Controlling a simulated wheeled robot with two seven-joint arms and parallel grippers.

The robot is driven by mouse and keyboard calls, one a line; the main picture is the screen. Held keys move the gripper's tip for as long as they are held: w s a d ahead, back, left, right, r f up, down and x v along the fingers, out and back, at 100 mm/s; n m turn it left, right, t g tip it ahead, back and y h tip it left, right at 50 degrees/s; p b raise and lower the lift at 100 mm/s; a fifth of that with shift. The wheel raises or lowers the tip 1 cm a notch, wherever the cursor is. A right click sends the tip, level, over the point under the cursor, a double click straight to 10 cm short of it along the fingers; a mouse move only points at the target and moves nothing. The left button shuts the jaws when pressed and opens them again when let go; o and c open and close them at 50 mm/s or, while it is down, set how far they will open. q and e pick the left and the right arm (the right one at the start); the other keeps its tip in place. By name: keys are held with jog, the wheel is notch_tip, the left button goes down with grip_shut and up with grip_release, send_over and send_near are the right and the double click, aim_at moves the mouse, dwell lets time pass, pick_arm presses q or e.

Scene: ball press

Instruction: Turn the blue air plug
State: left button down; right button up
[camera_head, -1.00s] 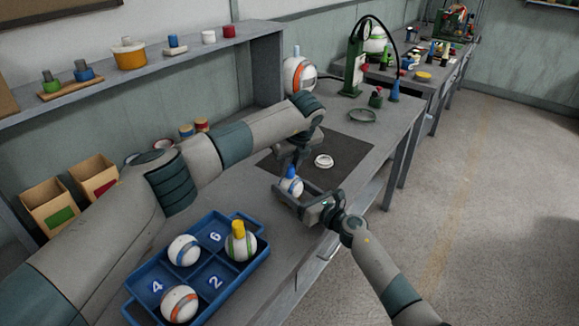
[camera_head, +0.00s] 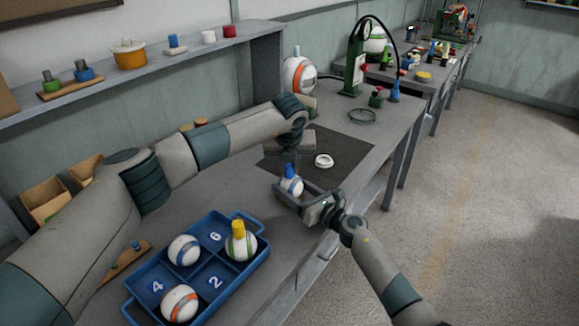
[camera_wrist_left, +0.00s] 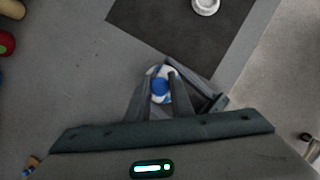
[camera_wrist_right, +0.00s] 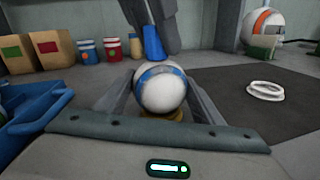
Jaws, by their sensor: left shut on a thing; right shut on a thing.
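The blue air plug (camera_wrist_right: 153,43) stands upright on top of the ball and also shows in the head view (camera_head: 290,171). My left gripper (camera_wrist_left: 159,80) comes down from above and is shut on the blue plug. In the left wrist view the plug (camera_wrist_left: 159,88) sits between its fingers, with the ball partly hidden below.
A blue tray (camera_head: 262,262) with several numbered compartments holds balls at the front left. A dark mat (camera_head: 345,150) with a white ring (camera_head: 324,161) lies behind the grippers. A green pump stand (camera_head: 354,70) and a larger ball (camera_head: 298,76) stand farther back.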

pick_arm(q)
jog(key=shift+m+h, duration=0.6)
jog(key=shift+m, duration=0.9)
pick_arm(e)
jog(key=shift+f, duration=0.1)
pick_arm(q)
jog(key=shift+d+r, duration=0.1)
jog(key=c, duration=1.5)
grip_release()
jog(key=shift+c, duration=0.2)
jog(key=v, duration=1.2)
pick_arm(e)
jog(key=o, duration=1.6)
